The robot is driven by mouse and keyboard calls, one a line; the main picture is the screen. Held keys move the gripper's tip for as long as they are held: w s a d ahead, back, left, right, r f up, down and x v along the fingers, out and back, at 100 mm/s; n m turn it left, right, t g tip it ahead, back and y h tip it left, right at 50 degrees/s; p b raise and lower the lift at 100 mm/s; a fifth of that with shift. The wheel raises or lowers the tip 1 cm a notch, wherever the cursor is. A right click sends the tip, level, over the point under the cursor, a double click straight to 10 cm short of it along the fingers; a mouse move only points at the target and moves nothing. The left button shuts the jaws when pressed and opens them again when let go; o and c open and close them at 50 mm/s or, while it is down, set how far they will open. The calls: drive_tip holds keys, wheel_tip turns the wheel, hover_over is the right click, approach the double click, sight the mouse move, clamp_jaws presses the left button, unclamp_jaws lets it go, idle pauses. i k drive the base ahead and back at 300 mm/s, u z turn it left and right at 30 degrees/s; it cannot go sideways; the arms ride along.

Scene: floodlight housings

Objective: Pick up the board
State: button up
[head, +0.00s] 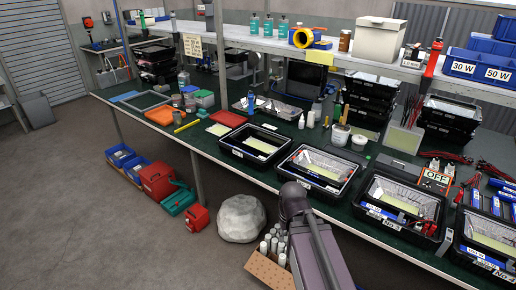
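Flat pale yellow-green pieces that look like boards lie in several places, and I cannot tell which one the task means. One small one (218,130) lies loose on the dark green bench top (208,148), left of the housings. Another shows inside the leftmost black floodlight housing (258,146). A similar panel is in the second housing (318,169) and in the third housing (400,204). My grey arm shows at the bottom centre, in front of the bench, but its gripper is not in view.
A mains tester marked OFF (434,181) stands behind the right housings. White tubs (340,134) and bottles stand mid-bench. A shelf (270,45) overhangs the back. A grey boulder-like lump (241,218), a red case (157,181) and a carton (266,270) are on the floor.

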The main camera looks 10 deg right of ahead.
sight(260, 145)
drive_tip(key=u, duration=0.05)
drive_tip(key=k, duration=0.65)
drive_tip(key=u, duration=0.2)
drive_tip(key=i, duration=1.95)
drive_tip(key=z, duration=0.55)
